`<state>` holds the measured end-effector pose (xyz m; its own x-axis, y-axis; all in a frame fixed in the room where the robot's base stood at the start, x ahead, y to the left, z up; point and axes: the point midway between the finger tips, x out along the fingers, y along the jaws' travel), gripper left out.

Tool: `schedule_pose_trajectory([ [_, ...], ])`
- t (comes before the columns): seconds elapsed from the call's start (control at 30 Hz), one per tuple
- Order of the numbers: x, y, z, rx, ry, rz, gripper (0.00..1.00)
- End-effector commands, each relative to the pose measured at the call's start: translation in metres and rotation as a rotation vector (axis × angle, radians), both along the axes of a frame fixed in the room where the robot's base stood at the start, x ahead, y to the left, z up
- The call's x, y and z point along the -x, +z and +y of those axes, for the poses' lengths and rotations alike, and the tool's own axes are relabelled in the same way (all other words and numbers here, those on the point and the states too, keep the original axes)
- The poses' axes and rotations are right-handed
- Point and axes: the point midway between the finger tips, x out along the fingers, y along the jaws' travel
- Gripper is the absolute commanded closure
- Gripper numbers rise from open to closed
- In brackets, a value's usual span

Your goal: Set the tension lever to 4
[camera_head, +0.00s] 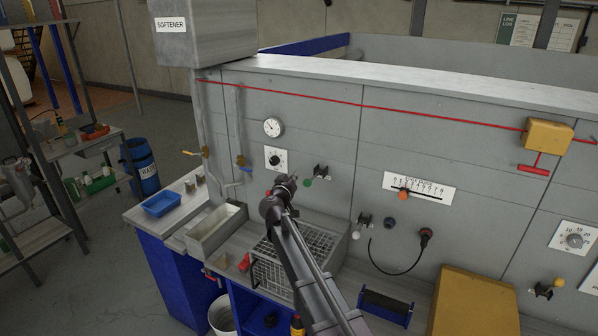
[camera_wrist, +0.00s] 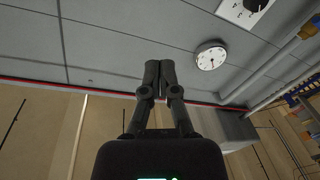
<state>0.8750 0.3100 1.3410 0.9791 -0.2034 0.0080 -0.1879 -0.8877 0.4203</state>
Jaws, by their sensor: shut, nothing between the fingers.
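A white scale plate (camera_head: 434,191) with numbered marks is fixed on the grey machine wall. An orange-red knob (camera_head: 403,195) sits on its lower edge, left of the middle; its exact reading is too small to tell. I cannot read the plate's title, so I cannot confirm that this is the tension lever. My gripper (camera_head: 281,184) is in front of the wall, well to the left of the plate. In the wrist view my gripper (camera_wrist: 158,75) has its fingers together and empty. The scale plate is not in the wrist view.
Small levers with a green knob (camera_head: 307,183), a white knob (camera_head: 356,235) and a yellow knob (camera_head: 558,283) jut from the wall. A round gauge (camera_head: 273,127) and a dial plate (camera_head: 276,160) are near my gripper. A wire basket (camera_head: 262,272) stands below my arm.

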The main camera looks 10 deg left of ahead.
Motion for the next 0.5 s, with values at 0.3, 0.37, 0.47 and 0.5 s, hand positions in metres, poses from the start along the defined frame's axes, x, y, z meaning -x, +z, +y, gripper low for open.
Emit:
schedule_pose_trajectory([
  [0.3, 0.033, -0.01, 0.005, 0.0, 0.0, 0.0, 1.0],
  [0.37, 0.035, -0.011, 0.006, 0.0, -0.001, 0.0, 1.0],
  [0.47, 0.036, -0.011, 0.006, 0.0, -0.001, 0.0, 1.0],
  [0.5, 0.036, -0.011, 0.006, 0.0, -0.001, 0.0, 1.0],
])
